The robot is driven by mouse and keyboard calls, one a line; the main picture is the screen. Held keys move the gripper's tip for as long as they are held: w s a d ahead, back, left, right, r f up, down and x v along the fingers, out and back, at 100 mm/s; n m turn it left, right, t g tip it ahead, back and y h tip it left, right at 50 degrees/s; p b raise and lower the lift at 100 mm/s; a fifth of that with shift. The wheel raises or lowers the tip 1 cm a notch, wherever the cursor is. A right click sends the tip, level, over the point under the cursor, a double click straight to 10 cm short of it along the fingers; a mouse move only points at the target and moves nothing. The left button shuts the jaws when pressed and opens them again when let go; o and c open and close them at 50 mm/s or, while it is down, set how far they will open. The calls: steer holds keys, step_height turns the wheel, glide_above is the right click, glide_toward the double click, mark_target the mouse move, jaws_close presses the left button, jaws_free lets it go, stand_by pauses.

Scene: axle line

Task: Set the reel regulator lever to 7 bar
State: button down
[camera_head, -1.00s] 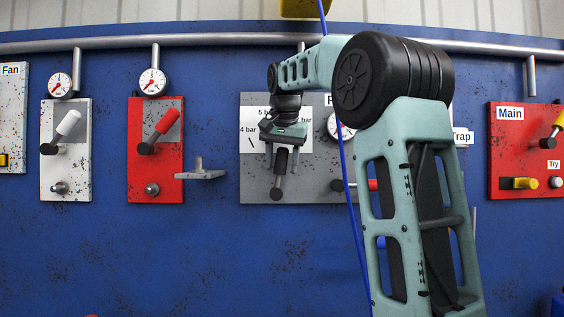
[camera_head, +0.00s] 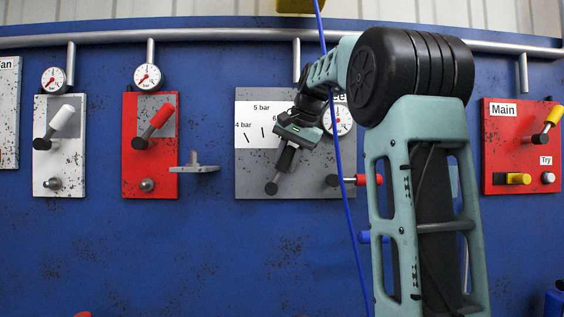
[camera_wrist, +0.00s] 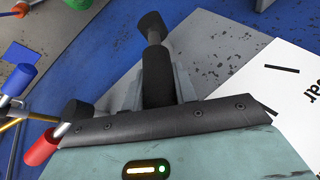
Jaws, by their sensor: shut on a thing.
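The reel regulator is a grey panel (camera_head: 245,182) with a white scale card (camera_head: 250,137) reading "4 bar", "5 bar" and a partly hidden "6". The rest of the scale is behind my gripper (camera_head: 290,150). The black lever (camera_head: 281,168) leans up and to the right from its pivot at the lower left. My gripper is shut on the lever's grip. In the wrist view the lever (camera_wrist: 154,55) runs between the fingers, and part of the card (camera_wrist: 285,85) shows at right with a tick. The 7 bar mark cannot be seen.
A gauge (camera_head: 343,118) sits close right of my gripper, partly behind my arm. A red-handled valve (camera_head: 362,180) is below it. A blue hose (camera_head: 345,190) hangs in front of the panel. A metal bracket (camera_head: 194,169) juts out at left.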

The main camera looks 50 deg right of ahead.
steer(key=shift+f, duration=0.1)
steer(key=c, duration=1.1)
jaws_free()
steer(key=p+v, duration=0.1)
steer(key=v, duration=1.6)
steer(key=shift+s, duration=0.25)
